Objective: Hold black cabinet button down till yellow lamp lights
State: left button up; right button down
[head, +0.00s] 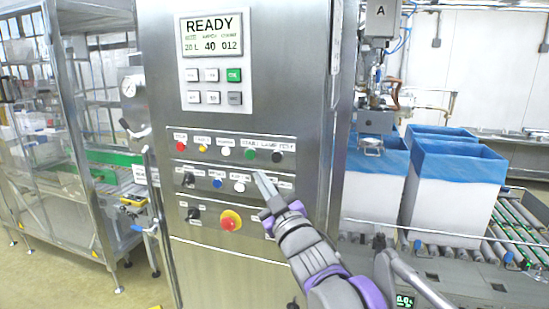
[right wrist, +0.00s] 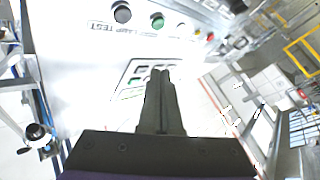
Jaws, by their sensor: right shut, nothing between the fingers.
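The steel cabinet (head: 200,268) fills the middle of the head view. Its black button (head: 277,157) is at the right end of the upper row, beside a green one (head: 250,154). The black button also shows at the top of the right wrist view (right wrist: 122,13). The yellow lamp (head: 203,149) is near the row's left end; I cannot tell whether it is lit. My right gripper (head: 264,180) is shut and empty, its tips just below the black button in the picture. In the right wrist view its fingers (right wrist: 161,80) appear apart from the button. My left gripper is out of view.
A display (head: 212,37) reading READY is above the buttons. A red knob on yellow (head: 230,220) and black switches (head: 193,214) are lower on the panel. Blue-lined white boxes (head: 453,195) stand on rollers at right. A steel-framed enclosure (head: 95,215) stands left.

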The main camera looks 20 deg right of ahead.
aim_at(277, 157)
jog(key=shift+w+d+b, duration=0.1)
jog(key=shift+w+d, duration=0.7)
jog(key=shift+w, duration=0.4)
jog(key=shift+w+d+b, duration=0.15)
jog(key=shift+w+d, duration=0.7)
jog(key=shift+w, duration=0.4)
jog(key=shift+w+d+b, duration=0.1)
jog(key=shift+w+d, duration=0.7)
jog(key=shift+w, duration=0.4)
jog(key=shift+w+d, duration=0.25)
jog(key=shift+w, duration=0.15)
